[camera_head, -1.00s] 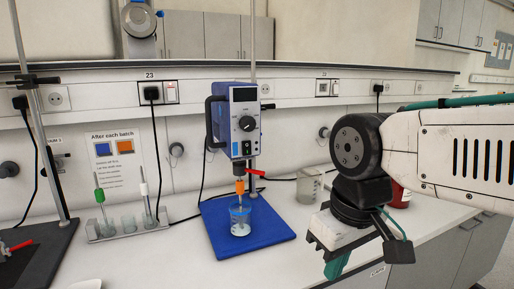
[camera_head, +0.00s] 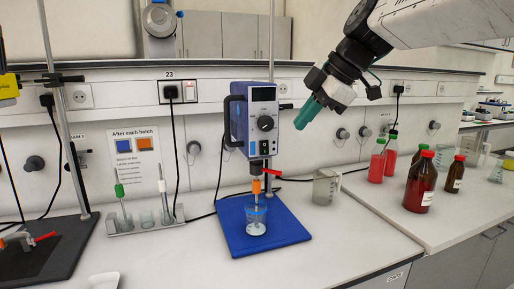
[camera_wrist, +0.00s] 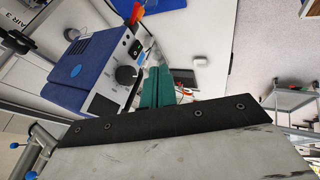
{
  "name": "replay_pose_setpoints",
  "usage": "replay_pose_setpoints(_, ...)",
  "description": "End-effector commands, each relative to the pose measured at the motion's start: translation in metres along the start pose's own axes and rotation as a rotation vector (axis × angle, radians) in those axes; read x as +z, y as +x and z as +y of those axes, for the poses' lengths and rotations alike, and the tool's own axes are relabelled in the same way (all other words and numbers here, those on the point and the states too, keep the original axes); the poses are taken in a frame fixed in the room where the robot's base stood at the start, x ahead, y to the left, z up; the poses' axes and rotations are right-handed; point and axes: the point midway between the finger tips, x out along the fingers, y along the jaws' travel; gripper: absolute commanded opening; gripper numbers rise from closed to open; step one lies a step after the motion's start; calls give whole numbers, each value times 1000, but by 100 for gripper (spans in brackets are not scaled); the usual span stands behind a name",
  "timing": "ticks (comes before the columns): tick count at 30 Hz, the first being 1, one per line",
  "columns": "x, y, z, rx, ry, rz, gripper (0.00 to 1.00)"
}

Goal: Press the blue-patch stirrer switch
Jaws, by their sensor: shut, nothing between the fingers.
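The stirrer (camera_head: 239,122) is a blue box with a pale front panel, clamped on a stand. A black knob (camera_head: 265,123) sits mid-panel. Two small switches are low on the panel; the left one (camera_head: 252,149) looks bluish, the right one (camera_head: 264,147) dark. My gripper (camera_head: 301,122) has green fingers, shut and empty, pointing down-left. It appears just right of the panel at knob height, apparently apart from it. In the wrist view the fingers (camera_wrist: 157,87) appear beside the knob (camera_wrist: 126,75); the switch area (camera_wrist: 135,48) is small, its patch colours unclear.
A beaker (camera_head: 256,222) stands under the stirrer on a blue mat (camera_head: 285,233). A glass jug (camera_head: 326,187) and red bottles (camera_head: 421,182) stand to the right. A sign (camera_head: 136,150) with blue and orange squares hangs left. The front bench is mostly clear.

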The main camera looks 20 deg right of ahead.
Motion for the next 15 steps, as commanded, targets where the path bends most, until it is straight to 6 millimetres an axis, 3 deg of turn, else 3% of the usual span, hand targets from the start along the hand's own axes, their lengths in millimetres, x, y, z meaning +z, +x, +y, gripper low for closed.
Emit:
replay_pose_setpoints(8,0,10,-1,-3,0,0,0)
replay_pose_setpoints(15,-1,55,-2,-7,0,1,0)
